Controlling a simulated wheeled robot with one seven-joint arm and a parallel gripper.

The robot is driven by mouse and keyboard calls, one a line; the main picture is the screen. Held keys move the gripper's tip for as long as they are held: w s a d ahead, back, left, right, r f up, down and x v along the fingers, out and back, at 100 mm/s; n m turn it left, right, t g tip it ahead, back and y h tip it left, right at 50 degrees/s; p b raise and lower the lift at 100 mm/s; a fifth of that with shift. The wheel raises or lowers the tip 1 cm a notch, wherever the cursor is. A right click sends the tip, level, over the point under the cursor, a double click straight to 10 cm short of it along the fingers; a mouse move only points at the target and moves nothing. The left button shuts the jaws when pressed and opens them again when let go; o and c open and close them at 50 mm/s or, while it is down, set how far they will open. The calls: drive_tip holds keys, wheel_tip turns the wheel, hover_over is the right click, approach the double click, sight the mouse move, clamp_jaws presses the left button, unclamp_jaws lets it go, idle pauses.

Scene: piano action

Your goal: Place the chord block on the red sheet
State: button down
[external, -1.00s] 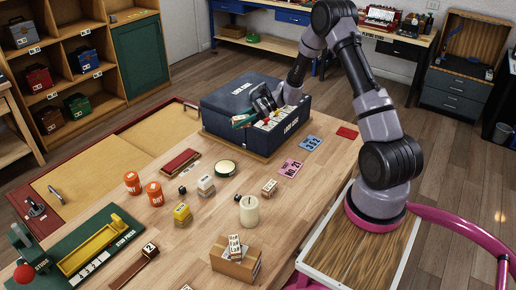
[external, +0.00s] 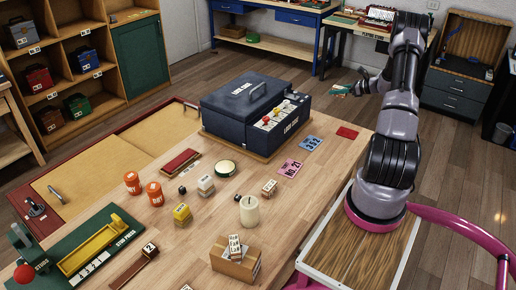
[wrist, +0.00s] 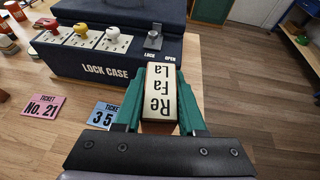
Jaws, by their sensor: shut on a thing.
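My gripper (external: 345,88) is raised at the far right, past the table's edge and right of the lock case. In the wrist view, its green fingers (wrist: 164,112) are shut on the chord block (wrist: 159,93), a cream block lettered "Re Fa La". The block is too small to make out clearly in the external view. The red sheet (external: 347,133) lies flat and bare at the table's far right corner, below and apart from my gripper. I cannot see the sheet in the wrist view.
The dark lock case (external: 236,118), with red and white knobs on its front, stands left of my gripper. A blue ticket (external: 311,143) and a pink ticket (external: 289,168) lie near the red sheet. Open floor lies beyond the table's right edge.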

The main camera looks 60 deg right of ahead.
drive_tip(key=m+h, duration=0.1)
drive_tip(key=h, duration=0.1)
hover_over(345, 132)
wheel_tip(345, 132, down, 17)
drive_tip(key=shift+w+r, duration=0.1)
drive_tip(key=shift+f, duration=2.1)
drive_tip(key=shift+f, duration=0.15)
drive_tip(key=shift+c, duration=2.4)
unclamp_jaws()
